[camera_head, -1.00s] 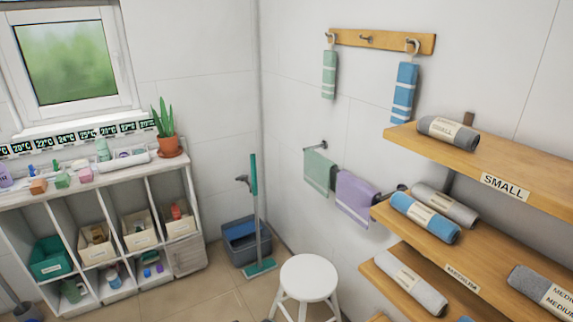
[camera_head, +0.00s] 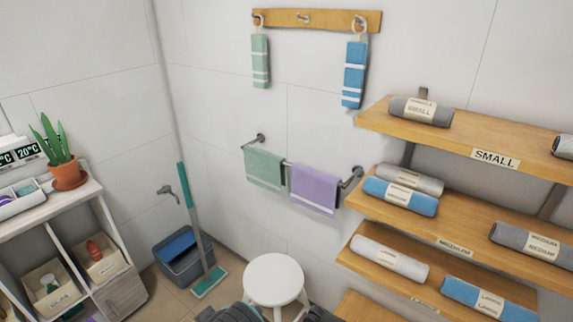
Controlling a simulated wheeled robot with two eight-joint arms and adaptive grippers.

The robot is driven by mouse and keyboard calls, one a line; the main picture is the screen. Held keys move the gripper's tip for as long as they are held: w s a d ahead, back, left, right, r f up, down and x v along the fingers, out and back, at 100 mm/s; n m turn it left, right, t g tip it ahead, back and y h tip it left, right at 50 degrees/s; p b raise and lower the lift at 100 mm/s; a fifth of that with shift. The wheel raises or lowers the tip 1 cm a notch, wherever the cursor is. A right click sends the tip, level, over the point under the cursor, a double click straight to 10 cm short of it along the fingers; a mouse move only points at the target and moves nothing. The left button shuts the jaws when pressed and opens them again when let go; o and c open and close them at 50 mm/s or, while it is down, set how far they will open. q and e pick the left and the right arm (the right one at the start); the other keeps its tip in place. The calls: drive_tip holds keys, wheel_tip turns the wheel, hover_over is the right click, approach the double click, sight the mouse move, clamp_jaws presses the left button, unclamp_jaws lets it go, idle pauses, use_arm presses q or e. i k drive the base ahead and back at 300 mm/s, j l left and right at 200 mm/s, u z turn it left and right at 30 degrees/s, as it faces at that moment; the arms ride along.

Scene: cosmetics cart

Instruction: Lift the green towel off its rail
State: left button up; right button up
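A green towel (camera_head: 265,168) with pale stripes near its lower edge hangs folded over a grey wall rail (camera_head: 287,162). A purple towel (camera_head: 314,188) hangs on the same rail just to its right. A smaller green towel (camera_head: 260,61) hangs by a ring from a hook on the wooden board above. Dark grey parts of my own body show at the bottom edge, well below the rail. Neither gripper can be made out, and nothing touches the green towel.
A white round stool (camera_head: 274,279) stands below the rail. A blue bucket (camera_head: 183,256) and a green mop (camera_head: 187,187) stand in the corner. Wooden shelves (camera_head: 440,213) with rolled towels jut out at right. A blue towel (camera_head: 354,75) hangs from the board (camera_head: 330,19).

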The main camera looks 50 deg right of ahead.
sight(263, 168)
drive_tip(key=i+z, duration=0.2)
drive_tip(key=z, duration=0.3)
drive_tip(key=i+j+z, duration=0.15)
drive_tip(key=z, duration=0.35)
drive_tip(key=i+j+z, duration=0.15)
drive_tip(key=z, duration=0.35)
drive_tip(key=i+j+z, duration=0.1)
drive_tip(key=j+z, duration=0.2)
drive_tip(key=z, duration=0.2)
